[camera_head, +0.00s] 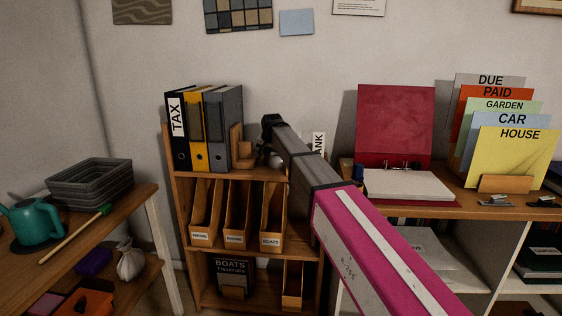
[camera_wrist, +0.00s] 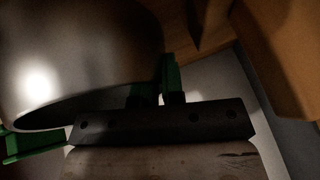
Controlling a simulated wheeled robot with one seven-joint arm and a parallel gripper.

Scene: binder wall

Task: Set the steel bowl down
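The steel bowl (camera_wrist: 75,55) fills the upper left of the wrist view, grey and shiny with a bright highlight. My gripper (camera_wrist: 95,108) has one green finger against the bowl's right side and the other at its lower left edge, so the bowl sits between them. In the head view my arm reaches over the low shelf unit (camera_head: 254,176), beside the wooden bookend. The fingers are hidden there. A small pale rounded patch shows below the arm's end, too little to name surely.
Binders (camera_head: 205,130) stand left of the wooden bookend (camera_head: 241,152) on the shelf top. An upright label stands right of my arm. An open red binder (camera_head: 395,125) and coloured folders (camera_head: 510,155) are on the right unit. A left table holds grey trays (camera_head: 90,185) and a teal watering can (camera_head: 34,222).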

